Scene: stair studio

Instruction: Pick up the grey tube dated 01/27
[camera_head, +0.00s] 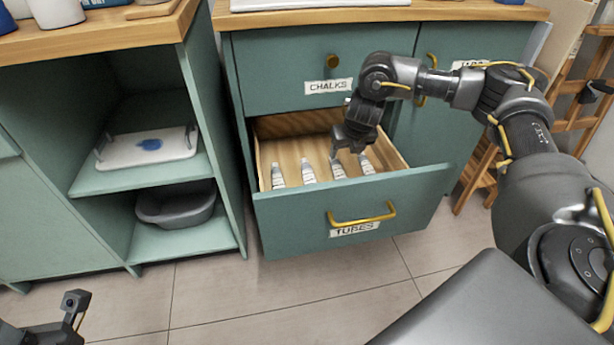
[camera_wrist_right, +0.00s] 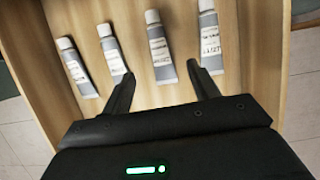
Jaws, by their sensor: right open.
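Several grey tubes with white labels lie in a row in the open TUBES drawer (camera_head: 330,135). In the right wrist view they are the far-left tube (camera_wrist_right: 77,67), the second tube (camera_wrist_right: 112,52), the third tube (camera_wrist_right: 162,60) and the far-right tube (camera_wrist_right: 210,45). The labels are too blurred for me to tell which is dated 01/27. My right gripper (camera_wrist_right: 160,74) is open and empty, its fingertips either side of the third tube's lower end in that view. In the head view the right gripper (camera_head: 347,153) reaches into the drawer. My left gripper (camera_head: 74,305) is at the lower left, away from the drawer.
The drawer front with its yellow handle (camera_head: 362,218) stands out from the cabinet. The shut CHALKS drawer (camera_head: 290,75) is above it. An open shelf at left holds a white tray (camera_head: 125,155) and a grey basin (camera_head: 175,210). A wooden easel (camera_head: 575,120) stands at right.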

